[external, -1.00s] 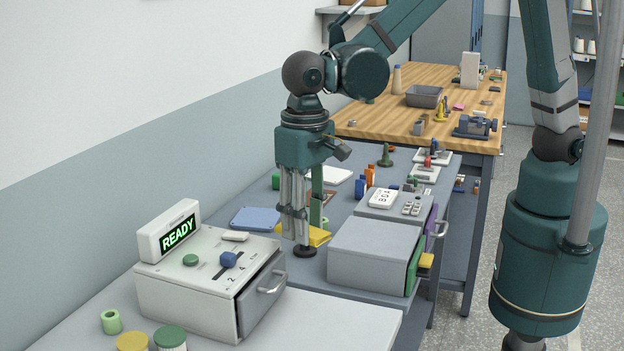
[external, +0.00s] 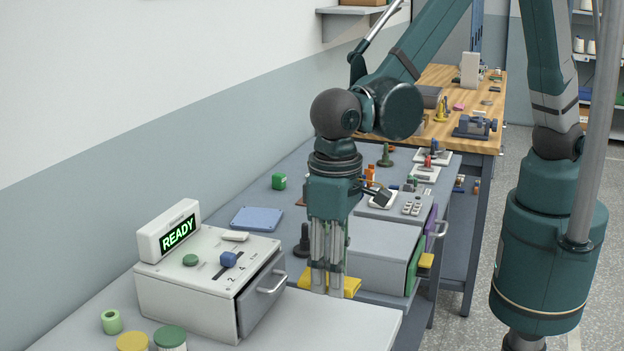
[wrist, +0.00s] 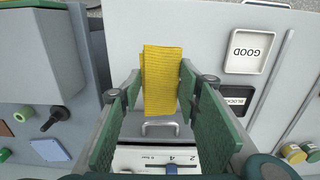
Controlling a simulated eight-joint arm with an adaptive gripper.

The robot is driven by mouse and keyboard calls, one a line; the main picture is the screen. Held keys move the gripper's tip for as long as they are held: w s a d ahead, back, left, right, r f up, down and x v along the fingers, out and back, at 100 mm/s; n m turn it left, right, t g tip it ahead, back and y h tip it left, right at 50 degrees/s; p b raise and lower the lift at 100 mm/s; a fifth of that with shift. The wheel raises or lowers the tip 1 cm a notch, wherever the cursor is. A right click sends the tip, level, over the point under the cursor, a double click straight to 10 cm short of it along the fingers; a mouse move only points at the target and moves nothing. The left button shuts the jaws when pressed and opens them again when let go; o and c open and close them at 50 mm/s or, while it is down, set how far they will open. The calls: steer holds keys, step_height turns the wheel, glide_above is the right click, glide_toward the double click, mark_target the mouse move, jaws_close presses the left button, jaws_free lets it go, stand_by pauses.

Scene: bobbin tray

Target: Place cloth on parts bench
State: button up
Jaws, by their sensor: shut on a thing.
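The yellow ribbed cloth (external: 350,286) is between the fingers of my gripper (external: 326,290), which is shut on it. Its ends stick out on both sides of the fingers in the external view. In the wrist view the cloth (wrist: 161,70) hangs between the two green finger pads, above a drawer handle. My gripper is beside the grey-white control box (external: 190,290), near the edge of the white front bench top (external: 330,325). I cannot tell whether the cloth touches a surface. A wooden-topped bench (external: 440,78) stands at the back. Which bench is the parts bench is not marked.
A black knobbed peg (external: 304,242) stands left of my gripper, with a blue plate (external: 257,219) behind it. A grey drawer block (external: 385,250) is close on the right. The wrist view shows a tray labelled GOOD (wrist: 250,48) on the white surface.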

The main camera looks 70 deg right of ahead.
steer(key=shift+f, duration=0.35)
glide_above(332, 332)
steer(key=shift+f, duration=2.95)
steer(key=shift+f, duration=0.1)
steer(key=shift+f, duration=1.95)
steer(key=shift+f+b, duration=0.15)
steer(key=shift+b, duration=0.2)
steer(key=o, duration=0.8)
